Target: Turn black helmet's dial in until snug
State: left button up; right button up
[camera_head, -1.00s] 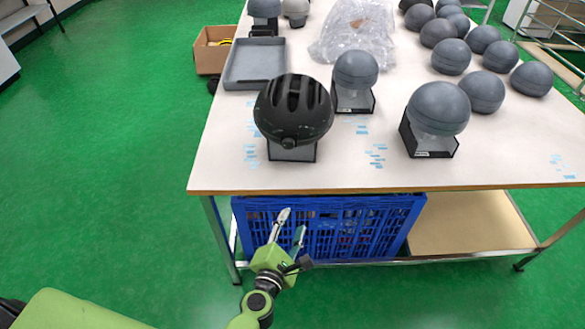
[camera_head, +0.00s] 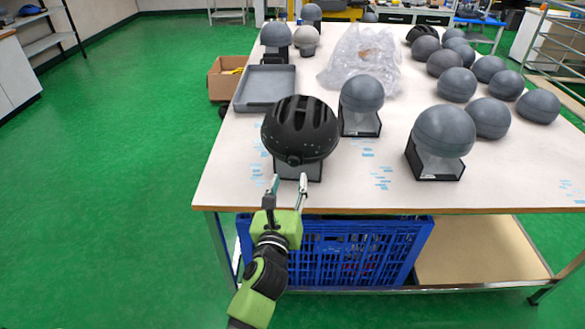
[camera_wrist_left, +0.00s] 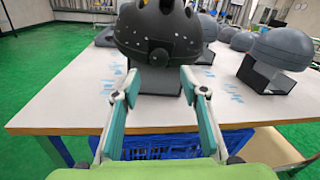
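The black helmet (camera_head: 300,128) sits on a head form on a dark stand (camera_head: 298,170) near the table's front left. A small round dial (camera_head: 293,160) shows low on the side facing me. The helmet (camera_wrist_left: 160,30) and its dial (camera_wrist_left: 159,57) also show in the left wrist view. My left gripper (camera_head: 289,181) is open and empty, just in front of and a little below the dial. In the left wrist view its two fingers (camera_wrist_left: 159,82) stand apart, below and either side of the dial, not closed on it. My right gripper is not in view.
A grey head form (camera_head: 361,94) stands close right of the helmet, another (camera_head: 444,130) farther right. A grey tray (camera_head: 264,87) lies behind it, near clear plastic wrap (camera_head: 362,55). A blue crate (camera_head: 345,262) sits under the table's front edge.

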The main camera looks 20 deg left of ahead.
aim_at(293, 164)
pick_arm(q)
jog(key=w, duration=0.4)
jog(key=w+a+b, duration=0.1)
jog(key=w, duration=0.1)
jog(key=shift+w, duration=0.2)
jog(key=c, duration=1.1)
